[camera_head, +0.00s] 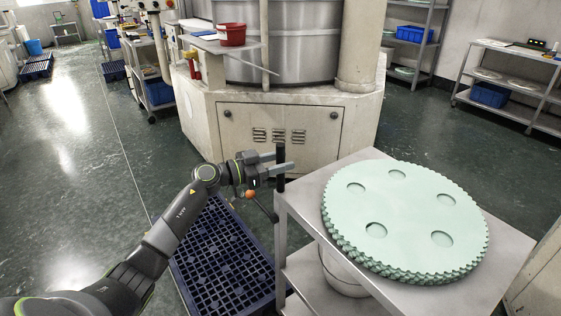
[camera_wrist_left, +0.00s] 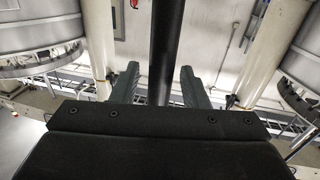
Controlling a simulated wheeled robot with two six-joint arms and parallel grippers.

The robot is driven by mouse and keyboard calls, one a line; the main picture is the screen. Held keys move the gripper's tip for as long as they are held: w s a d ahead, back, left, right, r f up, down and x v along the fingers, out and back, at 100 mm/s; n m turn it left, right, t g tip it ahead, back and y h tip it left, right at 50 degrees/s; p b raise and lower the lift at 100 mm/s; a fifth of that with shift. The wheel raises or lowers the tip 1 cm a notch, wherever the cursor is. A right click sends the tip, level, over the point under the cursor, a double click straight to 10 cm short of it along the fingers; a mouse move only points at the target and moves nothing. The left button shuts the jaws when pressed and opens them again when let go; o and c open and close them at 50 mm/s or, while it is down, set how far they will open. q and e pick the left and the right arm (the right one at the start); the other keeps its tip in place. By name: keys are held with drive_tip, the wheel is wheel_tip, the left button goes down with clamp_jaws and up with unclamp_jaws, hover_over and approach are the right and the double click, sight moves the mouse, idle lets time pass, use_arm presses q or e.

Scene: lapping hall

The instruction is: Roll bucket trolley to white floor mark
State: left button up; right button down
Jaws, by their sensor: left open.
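The bucket trolley (camera_head: 310,231) is a grey metal cart at the lower right, with a white bucket (camera_head: 343,274) on its lower shelf. A stack of pale green toothed discs (camera_head: 405,215) lies on its top. A black upright handle (camera_head: 281,183) stands at its near-left corner. My left gripper (camera_head: 279,165) is at this handle, fingers open. In the left wrist view the black bar (camera_wrist_left: 164,45) passes between the spread fingers (camera_wrist_left: 158,86), with gaps on both sides. I cannot make out a distinct white floor mark, only a thin pale line (camera_head: 125,150) on the floor. My right gripper is not in view.
A dark blue grid pallet (camera_head: 225,260) lies on the floor left of the trolley. A large cream machine (camera_head: 280,125) stands close behind. Shelving (camera_head: 510,85) is at the right. Open green floor (camera_head: 60,170) stretches to the left.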

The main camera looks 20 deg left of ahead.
use_arm(q)
drive_tip(key=shift+w+d, duration=0.1)
drive_tip(key=shift+d, duration=0.05)
drive_tip(key=shift+c, duration=0.2)
clamp_jaws()
